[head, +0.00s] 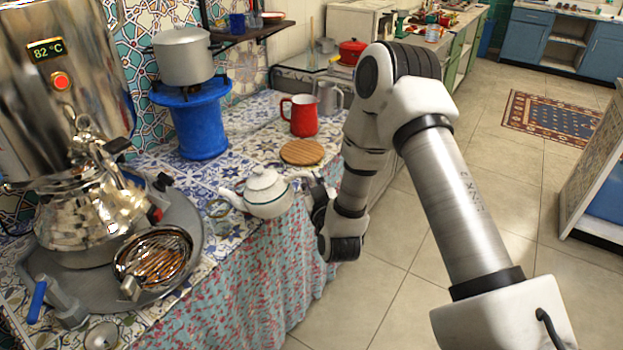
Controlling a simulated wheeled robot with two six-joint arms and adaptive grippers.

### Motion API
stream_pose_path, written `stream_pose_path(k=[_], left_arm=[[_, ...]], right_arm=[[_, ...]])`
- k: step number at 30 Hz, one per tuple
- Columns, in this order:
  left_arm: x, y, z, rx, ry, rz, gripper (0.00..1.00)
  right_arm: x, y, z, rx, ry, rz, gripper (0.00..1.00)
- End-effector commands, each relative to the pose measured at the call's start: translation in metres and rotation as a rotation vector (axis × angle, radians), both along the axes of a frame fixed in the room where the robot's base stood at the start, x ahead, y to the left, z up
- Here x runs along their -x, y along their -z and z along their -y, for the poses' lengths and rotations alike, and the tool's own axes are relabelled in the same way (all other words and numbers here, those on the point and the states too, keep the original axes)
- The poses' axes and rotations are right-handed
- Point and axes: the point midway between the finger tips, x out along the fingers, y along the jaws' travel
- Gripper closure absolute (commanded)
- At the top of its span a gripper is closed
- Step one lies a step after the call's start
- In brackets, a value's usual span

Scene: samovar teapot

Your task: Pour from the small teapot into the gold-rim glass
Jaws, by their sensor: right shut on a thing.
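The small teapot (266,198) is white with a dark rim line and a lid. Its spout points left and it looks roughly level, near the counter's front edge. My right gripper (309,190) is shut on its handle side, at the right of the pot; the fingertips are partly hidden. The gold-rim glass (217,209) is a small clear shape on the tiled counter, just below and left of the spout tip. Its contents are too small to tell. I cannot tell the height of the spout above it. My left gripper is not in view.
A red pitcher (304,115), a wooden trivet (302,152) and a blue stand (200,128) with a pot (183,56) are behind the teapot.

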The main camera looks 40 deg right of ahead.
Motion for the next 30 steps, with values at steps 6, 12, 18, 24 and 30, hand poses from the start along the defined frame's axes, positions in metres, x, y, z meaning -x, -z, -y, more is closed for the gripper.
stream_pose_path(k=[6, 12, 18, 24, 30], left_arm=[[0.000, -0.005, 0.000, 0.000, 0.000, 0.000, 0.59], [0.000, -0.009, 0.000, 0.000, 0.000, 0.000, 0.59], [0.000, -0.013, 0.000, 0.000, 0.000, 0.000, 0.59], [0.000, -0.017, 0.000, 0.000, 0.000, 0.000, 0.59], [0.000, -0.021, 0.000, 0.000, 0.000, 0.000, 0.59]], right_arm=[[-0.001, -0.006, 0.000, 0.013, 0.000, -0.004, 1.00], [-0.001, -0.009, -0.001, 0.024, -0.001, -0.012, 1.00], [-0.001, -0.013, -0.001, 0.037, -0.001, -0.020, 1.00], [-0.001, -0.016, -0.001, 0.049, -0.001, -0.027, 1.00], [-0.002, -0.019, -0.002, 0.061, 0.000, -0.035, 1.00]])
